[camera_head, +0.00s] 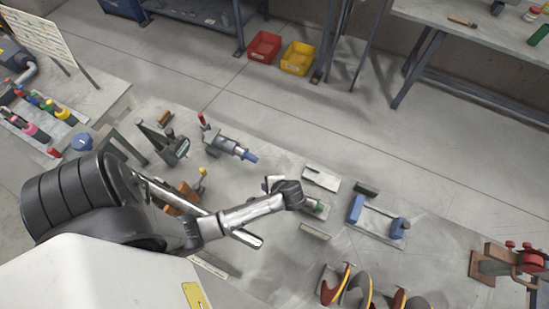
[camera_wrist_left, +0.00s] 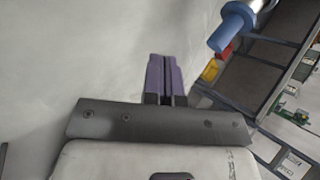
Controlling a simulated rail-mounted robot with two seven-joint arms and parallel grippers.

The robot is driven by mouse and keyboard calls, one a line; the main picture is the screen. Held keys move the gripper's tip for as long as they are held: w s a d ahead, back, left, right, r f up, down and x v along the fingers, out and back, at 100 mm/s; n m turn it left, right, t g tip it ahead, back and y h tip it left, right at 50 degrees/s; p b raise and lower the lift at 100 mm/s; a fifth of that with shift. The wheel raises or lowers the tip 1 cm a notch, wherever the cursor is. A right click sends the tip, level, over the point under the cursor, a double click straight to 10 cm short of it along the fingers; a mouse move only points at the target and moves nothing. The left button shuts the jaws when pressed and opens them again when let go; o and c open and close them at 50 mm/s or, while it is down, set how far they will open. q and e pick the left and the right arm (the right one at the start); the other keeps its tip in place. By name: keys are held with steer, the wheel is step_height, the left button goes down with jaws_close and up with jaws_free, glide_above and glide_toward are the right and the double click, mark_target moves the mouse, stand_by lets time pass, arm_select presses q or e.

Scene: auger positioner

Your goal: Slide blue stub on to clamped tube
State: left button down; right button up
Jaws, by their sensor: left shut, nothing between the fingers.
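A grey tube (camera_head: 224,145) lies clamped in a fixture on the bench, left of centre in the head view. A blue stub (camera_head: 249,156) shows at its right end, in line with it. My right gripper is not in view.
A blue bracket fixture (camera_head: 355,209) and pale blocks (camera_head: 321,179) stand to the right. Auger flights (camera_head: 358,288) lie at the front edge. A red-handled clamp (camera_head: 204,121) stands behind the tube. Red (camera_head: 264,47) and yellow (camera_head: 297,58) bins sit on the floor beyond.

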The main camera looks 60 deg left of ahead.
arm_select(q)
steer(key=w+a+g+y, duration=0.1)
steer(key=w+a+m+y, duration=0.1)
steer(key=w, duration=0.1)
steer(key=w+a+f+g+y, duration=0.1)
steer(key=y, duration=0.1)
steer(key=shift+w+m+g, duration=0.3)
steer(key=shift+w+a+r+m+g+y, duration=0.1)
steer(key=shift+w+a+m+g+y, duration=0.25)
steer(key=shift+y, duration=0.35)
steer(key=shift+w+a+r+y, duration=0.1)
steer(key=shift+w+y, duration=0.1)
steer(key=shift+y, duration=0.1)
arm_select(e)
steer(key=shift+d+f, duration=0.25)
arm_select(q)
steer(key=shift+b+x, duration=0.6)
steer(key=shift+x, duration=2.3)
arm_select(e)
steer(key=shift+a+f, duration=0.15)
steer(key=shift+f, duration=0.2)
arm_select(q)
steer(key=shift+s+a, duration=0.15)
steer(key=shift+a, duration=0.05)
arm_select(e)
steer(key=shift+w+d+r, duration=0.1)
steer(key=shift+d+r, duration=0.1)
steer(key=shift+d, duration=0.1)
